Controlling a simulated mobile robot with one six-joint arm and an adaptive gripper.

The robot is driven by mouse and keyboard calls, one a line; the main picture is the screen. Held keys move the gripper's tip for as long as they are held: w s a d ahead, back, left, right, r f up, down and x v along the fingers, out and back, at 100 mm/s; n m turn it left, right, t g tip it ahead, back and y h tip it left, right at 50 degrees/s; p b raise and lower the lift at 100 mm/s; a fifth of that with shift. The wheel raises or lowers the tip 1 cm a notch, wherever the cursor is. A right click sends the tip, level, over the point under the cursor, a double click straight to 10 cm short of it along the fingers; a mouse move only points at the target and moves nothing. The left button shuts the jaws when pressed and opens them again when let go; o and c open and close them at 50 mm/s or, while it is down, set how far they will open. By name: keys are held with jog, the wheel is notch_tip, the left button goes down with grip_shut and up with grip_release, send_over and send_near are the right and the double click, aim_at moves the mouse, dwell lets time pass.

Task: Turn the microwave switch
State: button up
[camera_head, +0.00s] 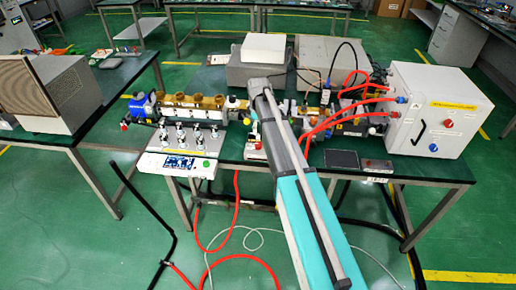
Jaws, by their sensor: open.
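The microwave apparatus stands on a dark green bench (290,162). A white cabinet (462,125) at its right end has a yellow label, a black curved handle (420,133), a red button (449,123) and blue fittings. A white control panel (150,163) with a blue display and a green button (206,164) sits at the front left. I cannot tell which control is the switch. My arm reaches up from the lower right over the bench middle. My gripper cannot be made out; the arm hides the area behind it.
Red hoses (350,100) run to the cabinet and hang below the bench. A flat black pad (341,158) lies near the front edge. Grey boxes (330,60) stand behind. A left bench holds a large vented box (68,93). Cables cross the green floor.

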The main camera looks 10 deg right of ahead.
aim_at(258, 144)
jog(key=shift+f+b, duration=4.65)
jog(key=shift+f, duration=0.25)
grip_shut()
